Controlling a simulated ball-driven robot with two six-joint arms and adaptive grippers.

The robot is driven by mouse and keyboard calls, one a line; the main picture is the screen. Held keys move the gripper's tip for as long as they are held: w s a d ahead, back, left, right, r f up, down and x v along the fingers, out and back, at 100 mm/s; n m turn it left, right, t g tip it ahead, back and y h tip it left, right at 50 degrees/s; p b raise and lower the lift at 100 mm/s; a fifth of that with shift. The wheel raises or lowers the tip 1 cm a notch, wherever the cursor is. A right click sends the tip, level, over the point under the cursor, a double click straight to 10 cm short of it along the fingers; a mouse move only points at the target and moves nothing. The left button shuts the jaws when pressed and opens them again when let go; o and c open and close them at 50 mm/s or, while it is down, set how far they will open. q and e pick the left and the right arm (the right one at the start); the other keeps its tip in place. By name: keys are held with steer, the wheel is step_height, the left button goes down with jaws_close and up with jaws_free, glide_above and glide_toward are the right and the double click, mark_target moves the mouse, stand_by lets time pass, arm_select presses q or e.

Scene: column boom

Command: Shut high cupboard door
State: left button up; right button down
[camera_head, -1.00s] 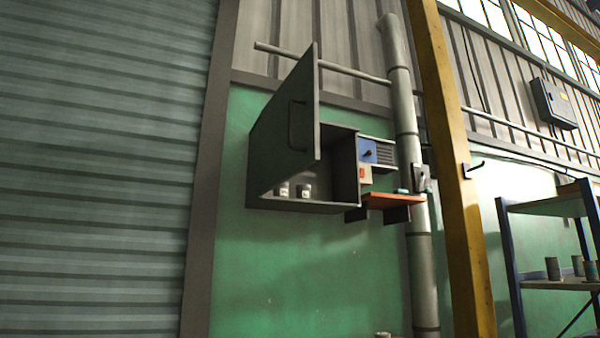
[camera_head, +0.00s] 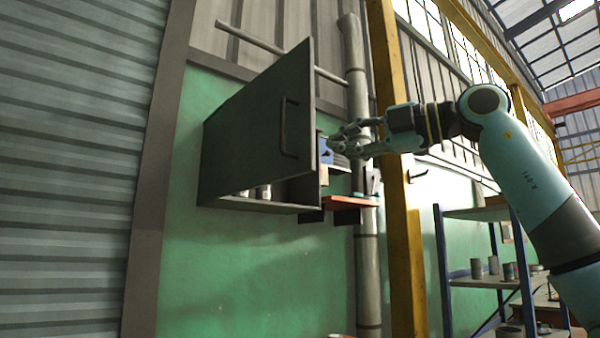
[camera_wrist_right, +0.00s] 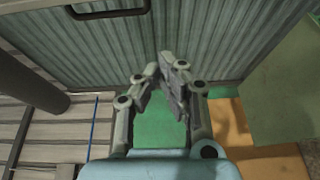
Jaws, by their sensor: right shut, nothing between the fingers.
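The high cupboard (camera_head: 250,206) hangs on the green wall in the head view. Its grey door (camera_head: 255,130) stands open, attached at the left, with its free edge swung out and its dark handle (camera_head: 287,128) facing me. The door hides most of the inside; a small can (camera_head: 263,191) shows below it. My right gripper (camera_head: 336,143) is shut and empty, just right of the door's free edge in the picture; I cannot tell the depth gap. In the wrist view its fingertips (camera_wrist_right: 160,72) lie before a ribbed panel. My left gripper is not in view.
A grey pipe (camera_head: 368,270) and a yellow column (camera_head: 400,210) stand right of the cupboard. An orange shelf (camera_head: 350,202) sits beside it. A rack (camera_head: 470,214) with cans stands lower right. A ribbed shutter (camera_head: 70,170) fills the left. The wall below is clear.

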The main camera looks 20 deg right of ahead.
mark_target(310, 150)
steer(key=w+a+p, duration=0.1)
steer(key=w, duration=0.2)
steer(key=w+a+p, duration=0.1)
steer(key=w+p, duration=0.1)
steer(key=w+a+r+p, duration=0.1)
steer(key=w, duration=0.2)
steer(key=shift+w, duration=0.35)
steer(key=shift+d, duration=0.1)
steer(key=shift+w+a, duration=0.1)
steer(key=shift+a, duration=0.1)
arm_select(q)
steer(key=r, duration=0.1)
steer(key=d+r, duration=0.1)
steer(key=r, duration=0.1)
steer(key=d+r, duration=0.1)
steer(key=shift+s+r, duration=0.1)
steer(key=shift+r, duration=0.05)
arm_select(e)
steer(key=shift+d, duration=0.15)
